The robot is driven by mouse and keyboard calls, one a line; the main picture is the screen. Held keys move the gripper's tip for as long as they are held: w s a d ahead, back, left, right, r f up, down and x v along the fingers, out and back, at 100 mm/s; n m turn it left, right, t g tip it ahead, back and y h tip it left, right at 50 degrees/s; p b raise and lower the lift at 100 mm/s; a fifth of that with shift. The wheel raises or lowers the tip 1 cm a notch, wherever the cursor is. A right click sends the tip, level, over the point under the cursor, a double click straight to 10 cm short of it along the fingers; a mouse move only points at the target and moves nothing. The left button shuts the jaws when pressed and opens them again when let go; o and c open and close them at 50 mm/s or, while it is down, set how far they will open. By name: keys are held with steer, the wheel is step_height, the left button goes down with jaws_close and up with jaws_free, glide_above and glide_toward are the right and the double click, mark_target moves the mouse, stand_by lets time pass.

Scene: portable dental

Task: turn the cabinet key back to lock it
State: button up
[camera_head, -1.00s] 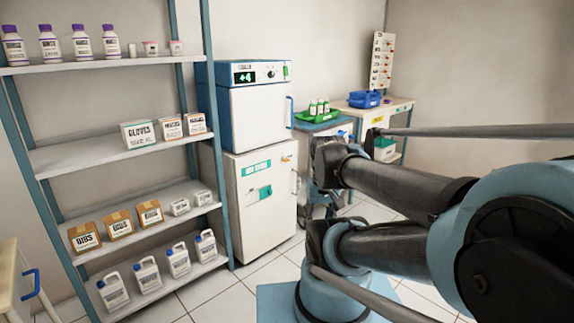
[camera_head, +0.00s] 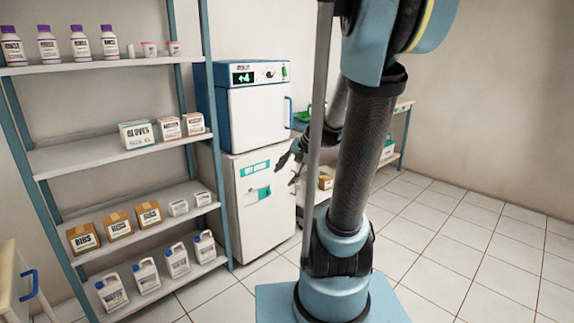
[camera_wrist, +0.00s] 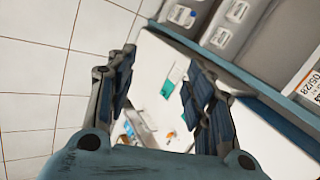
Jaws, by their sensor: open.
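The white cabinet (camera_head: 265,215) stands under a blue-and-white unit, with teal labels on its door. My gripper (camera_head: 289,155) is open at the cabinet's upper right front, apart from the door as far as I can tell. In the wrist view my open gripper (camera_wrist: 158,72) has its two dark fingers spread, with the white cabinet front (camera_wrist: 158,60) showing between and beyond them. Nothing is held. A small orange spot (camera_wrist: 170,135) shows low between the fingers; I cannot tell whether it is the key. In the head view my gripper and arm cover the key's area.
A shelf rack (camera_head: 95,158) with bottles, boxes and jugs stands close left of the cabinet. The blue-and-white unit (camera_head: 258,115) sits on top of the cabinet. A table (camera_head: 402,106) stands behind my arm. The tiled floor at right is clear.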

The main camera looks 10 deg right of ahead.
steer(key=w+d+f+m+t+y, duration=0.15)
steer(key=w+m, duration=0.35)
steer(key=w, duration=0.7)
steer(key=w+d+f+m+t+y, duration=0.1)
steer(key=w+d+m+t+y, duration=0.3)
steer(key=w, duration=0.9)
steer(key=w+d+f+m+t, duration=0.5)
steer(key=w+d+f+m, duration=0.65)
steer(key=f, duration=0.35)
steer(key=x, duration=1.8)
steer(key=shift+s+a, duration=0.15)
steer(key=shift+s, duration=0.05)
steer(key=c, duration=1.1)
